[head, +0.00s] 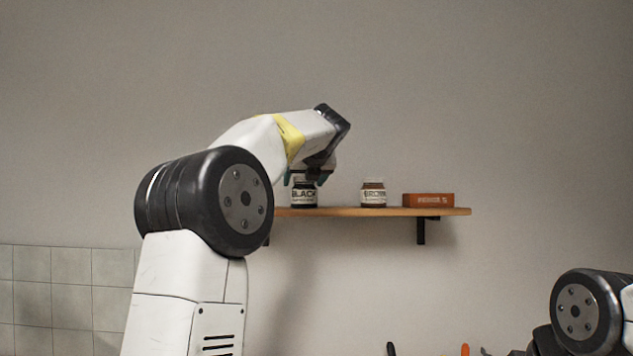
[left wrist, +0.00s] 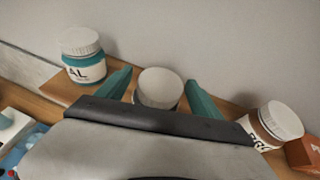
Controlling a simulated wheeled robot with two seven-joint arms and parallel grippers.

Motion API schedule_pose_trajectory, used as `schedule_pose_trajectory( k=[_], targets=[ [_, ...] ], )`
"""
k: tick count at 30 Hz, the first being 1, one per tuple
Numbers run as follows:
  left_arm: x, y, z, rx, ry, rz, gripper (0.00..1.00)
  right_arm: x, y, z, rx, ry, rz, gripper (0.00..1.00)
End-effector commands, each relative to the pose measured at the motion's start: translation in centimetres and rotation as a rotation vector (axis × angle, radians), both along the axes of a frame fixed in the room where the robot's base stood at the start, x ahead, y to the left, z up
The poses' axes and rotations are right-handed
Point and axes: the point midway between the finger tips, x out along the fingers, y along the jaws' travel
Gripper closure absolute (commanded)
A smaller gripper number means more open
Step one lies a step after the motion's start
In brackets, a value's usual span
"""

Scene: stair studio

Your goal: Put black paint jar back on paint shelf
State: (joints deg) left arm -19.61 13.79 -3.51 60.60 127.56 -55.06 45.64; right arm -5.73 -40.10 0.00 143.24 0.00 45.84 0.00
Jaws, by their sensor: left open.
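The black paint jar (head: 304,195), with its label reading BLACK, stands upright on the wooden paint shelf (head: 340,212), near the visible left part of the board. My left gripper (head: 304,179) is above it with the fingers reaching down. In the left wrist view the jar's white lid (left wrist: 159,86) sits between the two teal fingers, with a visible gap on each side. The left gripper is open and does not hold the jar. The jar's lid is hidden behind the gripper in the head view. My right gripper is out of view.
A brown paint jar (head: 373,193) and an orange box (head: 428,200) stand to the right on the shelf. A teal jar (left wrist: 86,62) stands left of the black jar in the left wrist view. The wall is close behind. Handles (head: 465,349) show at the bottom edge.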

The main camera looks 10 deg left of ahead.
Motion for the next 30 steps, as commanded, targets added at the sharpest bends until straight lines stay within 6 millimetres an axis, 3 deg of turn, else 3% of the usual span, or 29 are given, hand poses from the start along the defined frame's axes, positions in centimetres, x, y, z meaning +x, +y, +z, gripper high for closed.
schedule_pose_trajectory(
  k=[18, 30],
  targets=[
    [-9.1, -4.2, 4.2, 0.0, -0.001, -0.002, 0.24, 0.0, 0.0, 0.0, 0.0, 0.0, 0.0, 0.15],
    [-10.1, -4.6, 4.6, 0.003, -0.001, -0.001, 0.24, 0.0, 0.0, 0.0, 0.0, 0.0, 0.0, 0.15]
  ],
)
